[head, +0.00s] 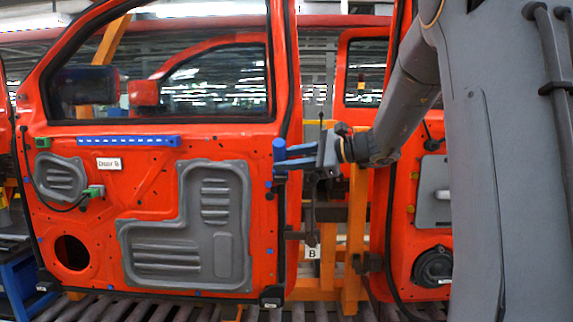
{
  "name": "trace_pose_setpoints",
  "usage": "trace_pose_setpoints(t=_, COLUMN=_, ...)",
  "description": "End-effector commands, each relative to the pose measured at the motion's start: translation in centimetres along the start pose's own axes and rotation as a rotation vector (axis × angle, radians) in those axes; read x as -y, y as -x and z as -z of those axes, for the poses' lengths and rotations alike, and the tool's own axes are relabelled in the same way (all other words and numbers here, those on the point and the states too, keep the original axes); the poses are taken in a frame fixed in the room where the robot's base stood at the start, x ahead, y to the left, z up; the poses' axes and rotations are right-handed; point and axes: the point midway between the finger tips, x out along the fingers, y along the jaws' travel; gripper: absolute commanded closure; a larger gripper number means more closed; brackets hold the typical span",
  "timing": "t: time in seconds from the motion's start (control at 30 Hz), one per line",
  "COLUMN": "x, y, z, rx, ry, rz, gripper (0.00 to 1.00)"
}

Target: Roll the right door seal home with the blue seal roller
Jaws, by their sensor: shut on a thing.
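The orange-red door marked Door B (205,122) faces me. Its right door seal (281,225) is a black strip running down the door's right edge, curving into the window frame above. The blue seal roller (279,150) is upright at that edge, over the seal line at about mid-height. My gripper (305,156) comes in from the right and is shut on the roller. I cannot tell whether the roller touches the seal. The roller and gripper hide a short stretch of the seal.
An orange post with a B sign (312,253) and dark brackets stands just right of the door. A second orange-red door (404,230) is further right, behind my arm. A blue-and-white strip (115,141) and a green connector (93,191) are on Door B. Rollers (150,309) lie below.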

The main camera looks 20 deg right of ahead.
Motion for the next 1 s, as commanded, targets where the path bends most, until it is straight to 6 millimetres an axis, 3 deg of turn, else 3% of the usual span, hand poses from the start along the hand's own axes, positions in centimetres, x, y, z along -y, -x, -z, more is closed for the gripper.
trace_pose_setpoints(t=1.0, x=2.7, y=0.8, z=-3.4, rx=0.001, ry=0.001, rz=0.001, gripper=1.00)
